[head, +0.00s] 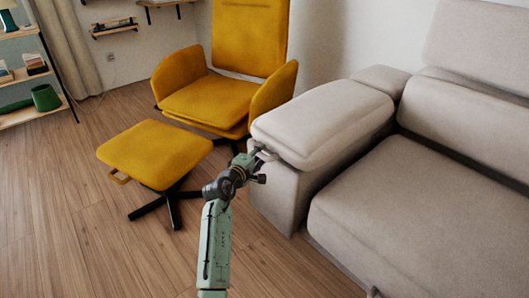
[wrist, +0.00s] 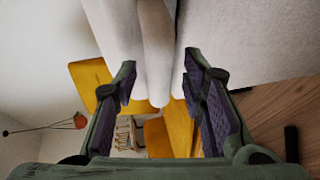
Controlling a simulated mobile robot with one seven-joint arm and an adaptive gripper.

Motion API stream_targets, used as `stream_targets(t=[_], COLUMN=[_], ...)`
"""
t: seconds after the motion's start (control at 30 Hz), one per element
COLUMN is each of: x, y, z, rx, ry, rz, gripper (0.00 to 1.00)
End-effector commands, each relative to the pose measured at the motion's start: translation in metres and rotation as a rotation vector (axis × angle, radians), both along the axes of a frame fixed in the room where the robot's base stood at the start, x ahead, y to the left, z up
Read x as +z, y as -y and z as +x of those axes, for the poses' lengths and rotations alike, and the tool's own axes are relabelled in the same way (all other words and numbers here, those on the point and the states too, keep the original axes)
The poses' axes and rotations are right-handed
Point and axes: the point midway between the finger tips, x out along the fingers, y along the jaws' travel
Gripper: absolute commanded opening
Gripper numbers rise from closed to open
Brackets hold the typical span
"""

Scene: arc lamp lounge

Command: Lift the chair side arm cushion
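The arm cushion (head: 325,125) is a pale grey padded block lying on top of the sofa's arm (head: 275,193), on the side nearest the yellow chair. My gripper (head: 262,154) is at the cushion's front lower edge, close to where it meets the arm. In the wrist view my gripper (wrist: 160,72) is open, its two dark-padded fingers apart. A narrow rounded grey strip (wrist: 157,45) runs between the fingers, with the larger pale cushion surface (wrist: 115,28) to its left and a grey surface to its right. I cannot tell whether the fingers touch the strip.
A yellow armchair (head: 213,95) stands behind the sofa arm, with a yellow footstool (head: 155,152) to the left. The sofa seat (head: 430,215) fills the right. A shelf (head: 30,112) stands at far left. Wooden floor (head: 70,230) is clear at lower left.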

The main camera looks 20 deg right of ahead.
Motion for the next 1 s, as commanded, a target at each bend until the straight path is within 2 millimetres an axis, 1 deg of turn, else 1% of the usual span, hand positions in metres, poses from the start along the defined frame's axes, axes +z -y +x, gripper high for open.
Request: stream_targets(t=[0.4,1.0], x=[-0.0018,-0.0019], y=[-0.0007,-0.0006], z=[0.0007,0.0007], rx=[0.001,0.001], ry=[0.000,0.000], rz=[0.000,0.000], gripper=[0.38,0.00])
